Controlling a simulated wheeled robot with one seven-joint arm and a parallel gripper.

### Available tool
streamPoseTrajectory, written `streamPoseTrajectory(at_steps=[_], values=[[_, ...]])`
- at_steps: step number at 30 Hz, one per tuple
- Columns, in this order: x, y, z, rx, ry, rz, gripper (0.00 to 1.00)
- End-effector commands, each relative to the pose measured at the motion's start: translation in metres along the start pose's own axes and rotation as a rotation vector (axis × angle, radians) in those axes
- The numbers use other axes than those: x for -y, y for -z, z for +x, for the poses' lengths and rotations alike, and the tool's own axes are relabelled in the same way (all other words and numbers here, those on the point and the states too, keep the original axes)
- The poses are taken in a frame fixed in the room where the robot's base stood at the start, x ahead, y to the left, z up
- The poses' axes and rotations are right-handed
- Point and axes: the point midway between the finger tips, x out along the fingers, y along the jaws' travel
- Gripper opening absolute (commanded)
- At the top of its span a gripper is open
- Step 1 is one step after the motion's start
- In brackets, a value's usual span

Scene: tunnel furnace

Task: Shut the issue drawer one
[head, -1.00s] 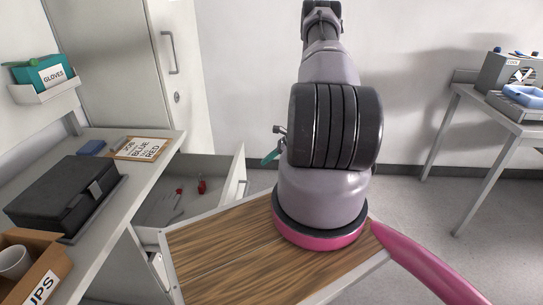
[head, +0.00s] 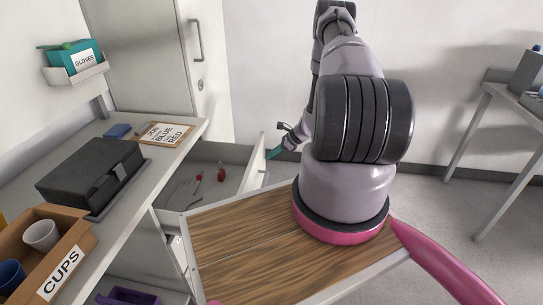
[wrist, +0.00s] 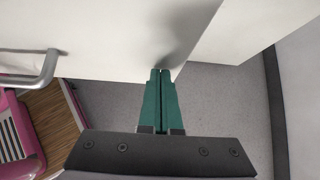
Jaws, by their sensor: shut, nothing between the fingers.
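The open drawer (head: 186,172) under the left bench sticks out, with red-handled items and grey tools inside. Its white front panel (head: 257,161) stands at its right end, with a handle on the outer face. In the wrist view the white front (wrist: 130,35) fills the top, with its metal handle (wrist: 32,72) at the left. My gripper (head: 273,153) is shut and empty, its green fingers beside the outer face of the front. In the wrist view the fingertips (wrist: 160,72) are at the panel's edge; I cannot tell whether they touch.
The bench (head: 118,217) above the drawer holds a black case (head: 90,172), a cups box (head: 62,262) and a clipboard (head: 166,134). A grey cabinet (head: 150,50) stands behind. Another table (head: 512,110) is at the right. Floor between is clear.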

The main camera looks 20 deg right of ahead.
Motion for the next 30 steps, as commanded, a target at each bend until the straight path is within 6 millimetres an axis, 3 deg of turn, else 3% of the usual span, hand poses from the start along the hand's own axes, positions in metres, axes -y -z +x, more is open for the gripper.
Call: streamPoseTrajectory(at_steps=[11,30], values=[[-0.001,-0.028,0.028,0.002,-0.002,-0.003,0.00],[-0.001,-0.114,0.113,0.002,-0.003,-0.004,0.00]])
